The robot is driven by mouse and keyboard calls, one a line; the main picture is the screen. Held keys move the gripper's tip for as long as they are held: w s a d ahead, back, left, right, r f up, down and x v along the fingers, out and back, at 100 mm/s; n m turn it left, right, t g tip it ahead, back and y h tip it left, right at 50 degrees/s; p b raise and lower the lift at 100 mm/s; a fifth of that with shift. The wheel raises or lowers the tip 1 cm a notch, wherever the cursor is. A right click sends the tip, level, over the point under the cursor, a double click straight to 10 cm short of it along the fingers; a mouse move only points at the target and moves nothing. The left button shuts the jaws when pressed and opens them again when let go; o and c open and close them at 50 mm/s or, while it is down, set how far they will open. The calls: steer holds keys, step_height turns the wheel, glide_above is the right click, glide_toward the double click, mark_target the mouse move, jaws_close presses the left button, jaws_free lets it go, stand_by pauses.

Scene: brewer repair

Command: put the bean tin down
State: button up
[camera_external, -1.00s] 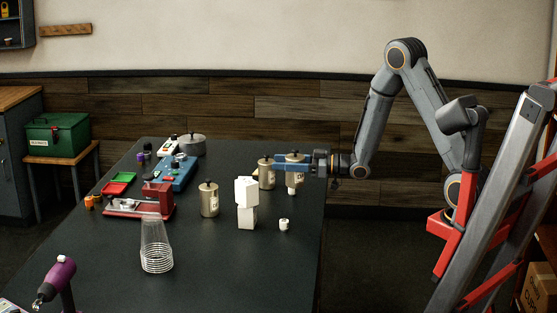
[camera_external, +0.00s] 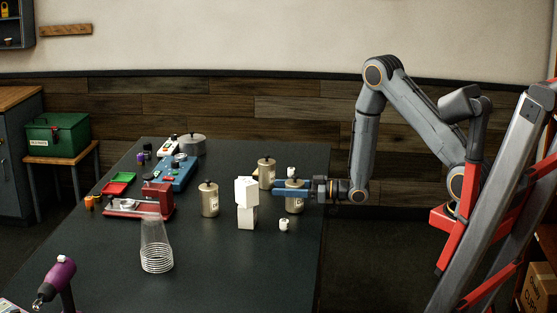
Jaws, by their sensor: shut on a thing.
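A beige-grey bean tin with a dark lid knob (camera_external: 297,204) is upright at the right part of the black table, held from the right side. My gripper (camera_external: 292,190) is shut on it, with a blue finger across its upper body. The tin's base is at or very close to the tabletop; I cannot tell whether it touches. Two similar tins stand nearby: one behind to the left (camera_external: 267,172) and one further left (camera_external: 209,199). The finger hides part of the held tin.
Clear stacked cups (camera_external: 156,250) are at front left. The table's front right (camera_external: 265,275) is clear.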

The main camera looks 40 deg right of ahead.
mark_target(302, 188)
steer(key=shift+f, duration=0.2)
steer(key=o, duration=1.2)
steer(key=b+v, duration=0.1)
steer(key=v, duration=0.1)
steer(key=b+v, duration=0.1)
steer(key=v, duration=0.1)
steer(key=b+v, duration=0.1)
steer(key=v, duration=0.1)
steer(key=shift+d+r, duration=0.2)
steer(key=shift+r, duration=0.15)
steer(key=shift+o, duration=0.4)
steer(key=shift+s+d+r, duration=0.1)
steer(key=shift+s+d, duration=0.35)
steer(key=shift+s, duration=0.15)
